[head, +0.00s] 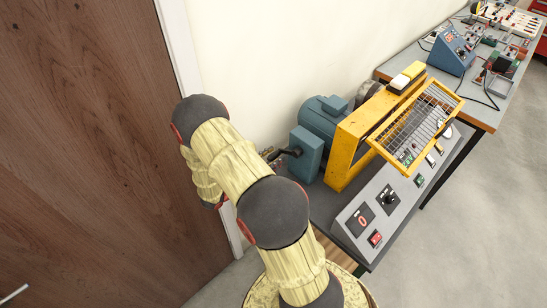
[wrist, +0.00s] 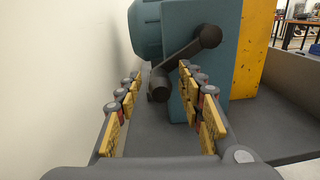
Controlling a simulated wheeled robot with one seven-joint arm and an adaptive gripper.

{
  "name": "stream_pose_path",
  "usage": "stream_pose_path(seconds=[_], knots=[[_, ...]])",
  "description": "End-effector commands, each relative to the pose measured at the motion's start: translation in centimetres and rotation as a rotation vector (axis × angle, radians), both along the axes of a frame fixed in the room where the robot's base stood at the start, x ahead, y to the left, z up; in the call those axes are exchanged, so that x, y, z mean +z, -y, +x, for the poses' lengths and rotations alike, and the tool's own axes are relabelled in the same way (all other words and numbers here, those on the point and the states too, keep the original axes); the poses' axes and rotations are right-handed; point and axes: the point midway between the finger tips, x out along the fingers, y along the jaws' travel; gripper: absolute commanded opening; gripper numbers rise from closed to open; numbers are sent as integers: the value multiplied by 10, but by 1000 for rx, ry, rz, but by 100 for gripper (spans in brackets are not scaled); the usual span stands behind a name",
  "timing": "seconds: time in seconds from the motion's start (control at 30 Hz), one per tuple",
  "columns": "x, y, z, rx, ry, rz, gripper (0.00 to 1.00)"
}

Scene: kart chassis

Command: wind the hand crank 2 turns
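The hand crank (wrist: 183,57) is dark, with a round hub at the upper right and an arm slanting down left to a rounded handle knob (wrist: 158,88). It is mounted on a blue-grey box (wrist: 221,75). In the head view the crank (head: 289,152) shows small beside the box (head: 307,157), partly behind my arm. My gripper (wrist: 159,72) is open, its yellow-padded fingers on either side of the knob in the wrist view. I cannot tell whether the knob is fully between the fingertips or just beyond. In the head view my arm hides most of my gripper.
A blue motor (head: 322,117) and a yellow guarded housing (head: 357,135) stand behind the box. A sloped control panel (head: 405,190) is at the right. A pale wall (wrist: 70,70) runs close along the left, and a brown door (head: 90,140) stands left of my arm.

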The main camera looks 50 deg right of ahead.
Motion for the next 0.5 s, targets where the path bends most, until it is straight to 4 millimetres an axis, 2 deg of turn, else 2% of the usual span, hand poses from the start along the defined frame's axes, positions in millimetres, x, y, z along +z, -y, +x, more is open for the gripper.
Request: stream_pose_path(seconds=[0.3,0.5], knots=[[0,4,-1,0,0,0,38],[0,3,0,0,1,0,28]])
